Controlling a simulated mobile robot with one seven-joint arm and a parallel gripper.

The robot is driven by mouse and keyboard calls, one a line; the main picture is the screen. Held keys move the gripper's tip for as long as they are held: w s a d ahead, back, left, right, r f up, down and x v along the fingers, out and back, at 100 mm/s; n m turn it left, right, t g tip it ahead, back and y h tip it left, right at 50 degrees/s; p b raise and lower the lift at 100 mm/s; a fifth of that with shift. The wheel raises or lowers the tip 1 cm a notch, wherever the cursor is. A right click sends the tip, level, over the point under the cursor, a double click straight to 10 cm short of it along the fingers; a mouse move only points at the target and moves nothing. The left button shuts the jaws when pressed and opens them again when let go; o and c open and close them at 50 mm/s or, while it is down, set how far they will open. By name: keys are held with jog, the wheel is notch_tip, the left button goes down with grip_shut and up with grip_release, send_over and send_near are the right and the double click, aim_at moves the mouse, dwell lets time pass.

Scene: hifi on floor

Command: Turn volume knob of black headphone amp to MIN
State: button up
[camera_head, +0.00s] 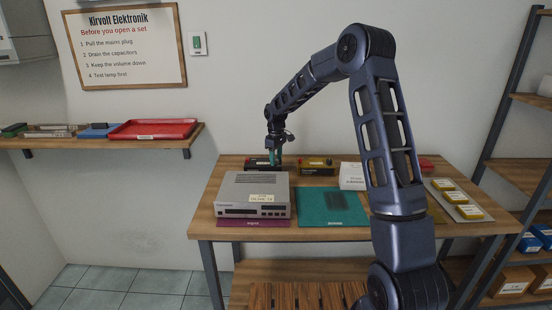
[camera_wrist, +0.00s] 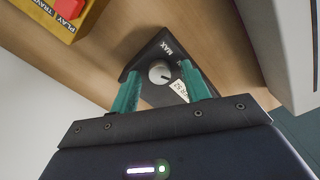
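The black headphone amp (camera_wrist: 147,52) shows in the wrist view with a round silver volume knob (camera_wrist: 160,72). A dark mark on the knob points roughly to the right; a MIN label is not readable. My gripper (camera_wrist: 160,72) is open, with its two teal fingers on either side of the knob; I cannot tell whether they touch it. In the head view, my gripper (camera_head: 275,160) points down at the dark amp (camera_head: 256,161) behind the silver hifi unit, and the knob is hidden.
The silver hifi unit (camera_head: 252,193) stands close in front of the amp and also shows in the wrist view (camera_wrist: 287,45). A yellow box with a red part (camera_wrist: 62,15) is nearby. A teal mat (camera_head: 325,210) and white box (camera_head: 352,176) are to the right.

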notch_tip(320, 180, up, 11)
dwell(0.7)
jog(key=s+d+r+m+t, duration=0.1)
jog(key=s+d+r+m, duration=0.2)
jog(key=s+d+r, duration=0.5)
jog(key=s+d+r+m+t, duration=0.1)
jog(key=s+d+r+m, duration=0.3)
jog(key=s+d, duration=0.6)
jog(key=s+d+f+m+t, duration=0.1)
jog(key=s+d, duration=0.2)
jog(key=s, duration=0.5)
jog(key=s+d+f+m, duration=0.1)
jog(key=s+d+m, duration=0.1)
jog(key=s, duration=0.6)
jog(key=s+d+f+m+t, duration=0.1)
jog(key=s+d+m, duration=0.1)
jog(key=s+d, duration=0.3)
jog(key=s, duration=0.4)
jog(key=shift+t, duration=0.3)
jog(key=shift+w+r, duration=0.1)
jog(key=shift+w, duration=0.05)
dwell(0.3)
